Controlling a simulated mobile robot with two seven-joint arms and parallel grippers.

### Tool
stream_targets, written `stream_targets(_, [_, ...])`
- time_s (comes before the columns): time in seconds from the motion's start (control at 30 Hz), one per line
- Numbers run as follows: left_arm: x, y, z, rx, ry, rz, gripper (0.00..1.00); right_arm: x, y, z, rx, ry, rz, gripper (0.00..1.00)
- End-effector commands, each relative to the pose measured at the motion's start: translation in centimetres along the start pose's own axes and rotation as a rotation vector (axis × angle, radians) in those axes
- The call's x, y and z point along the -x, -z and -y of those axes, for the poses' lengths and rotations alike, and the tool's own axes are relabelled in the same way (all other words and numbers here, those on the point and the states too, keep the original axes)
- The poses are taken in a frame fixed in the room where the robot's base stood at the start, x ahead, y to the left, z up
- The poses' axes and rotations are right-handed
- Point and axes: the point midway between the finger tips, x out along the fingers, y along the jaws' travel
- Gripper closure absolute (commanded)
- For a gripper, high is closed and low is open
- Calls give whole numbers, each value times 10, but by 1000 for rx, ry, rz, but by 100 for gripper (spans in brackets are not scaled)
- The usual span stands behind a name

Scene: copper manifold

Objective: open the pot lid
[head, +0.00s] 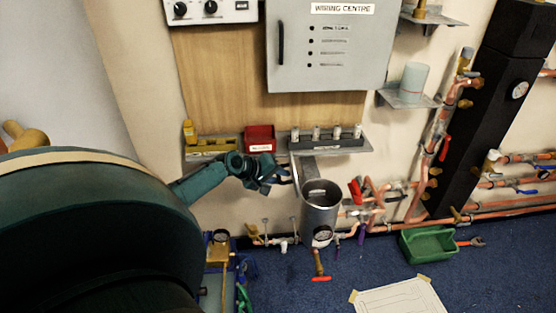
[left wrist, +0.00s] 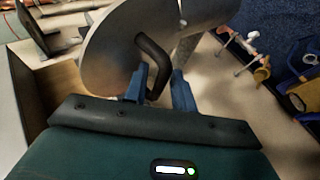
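The pot (head: 320,215) is a grey metal cylinder low on the wall, and its open top shows in the head view. Its lid (head: 297,172) stands steeply raised at the pot's left rim, seen nearly edge-on. In the left wrist view the lid (left wrist: 105,65) is a large metal disc with a black bar handle (left wrist: 153,55), and the pot's side (left wrist: 205,15) is behind it. My left gripper (head: 283,176) is at the lid's outer face. Its blue fingers (left wrist: 160,90) stand apart on either side of the handle, with some gap visible. My right gripper is not in view.
A shelf with a yellow bin (head: 212,146), a red bin (head: 260,138) and small cans is just above. Copper pipes (head: 385,195) with valves run right of the pot. A green crate (head: 428,245) and a white sheet (head: 400,298) lie on the blue floor.

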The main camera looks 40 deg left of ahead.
Motion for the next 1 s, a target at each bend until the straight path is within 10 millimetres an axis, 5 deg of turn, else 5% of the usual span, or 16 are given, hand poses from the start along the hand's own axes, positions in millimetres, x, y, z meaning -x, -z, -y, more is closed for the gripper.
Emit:
stream_targets(0.43, [8,7,-13,-4,-11,-9,67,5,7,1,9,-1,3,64])
stream_targets(0.7, [35,17,-46,-3,-11,-8,67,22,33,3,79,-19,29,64])
stream_targets(1.0, [58,24,-74,-3,-8,-6,67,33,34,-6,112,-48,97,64])
